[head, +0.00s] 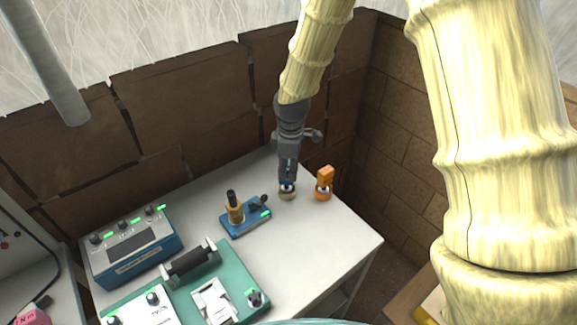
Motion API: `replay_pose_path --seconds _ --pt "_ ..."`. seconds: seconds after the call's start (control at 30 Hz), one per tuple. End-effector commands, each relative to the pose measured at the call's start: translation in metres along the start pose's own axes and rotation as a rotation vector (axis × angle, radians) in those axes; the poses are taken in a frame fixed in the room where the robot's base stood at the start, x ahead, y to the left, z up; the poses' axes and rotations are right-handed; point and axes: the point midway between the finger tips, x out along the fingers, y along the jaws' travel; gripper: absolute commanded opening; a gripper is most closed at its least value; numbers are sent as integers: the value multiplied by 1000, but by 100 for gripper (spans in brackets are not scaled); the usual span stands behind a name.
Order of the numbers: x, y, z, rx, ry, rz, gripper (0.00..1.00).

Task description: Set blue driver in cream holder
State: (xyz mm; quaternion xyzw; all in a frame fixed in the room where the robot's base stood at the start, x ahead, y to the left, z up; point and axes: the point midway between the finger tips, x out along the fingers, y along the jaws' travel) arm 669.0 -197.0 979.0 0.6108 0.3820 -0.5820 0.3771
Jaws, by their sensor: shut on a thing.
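My gripper (288,175) points down over the back right part of the white table, shut on the blue driver (287,184). Only a small dark blue part of the driver shows below the fingers; the rest is hidden by them. The cream holder (287,194) is a small round piece on the table directly under the gripper. The driver's lower end meets the holder in the picture; I cannot tell whether it is seated inside or just above.
An orange block stands in an orange round holder (323,194) close to the right. A blue base with a yellow-brown post (235,212) is to the left. A blue instrument box (133,250) and a green board (235,277) fill the front left. The table's right front is clear.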

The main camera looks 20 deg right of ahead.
Motion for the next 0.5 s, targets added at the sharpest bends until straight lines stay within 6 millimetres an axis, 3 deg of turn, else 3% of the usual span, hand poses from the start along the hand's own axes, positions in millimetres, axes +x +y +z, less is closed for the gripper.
replay_pose_path --seconds 0.4,0.43,0.5 --pt "5 0 0 0 0 0 0" --pt "4 0 0 0 0 0 30" --pt "4 0 0 0 0 0 43"
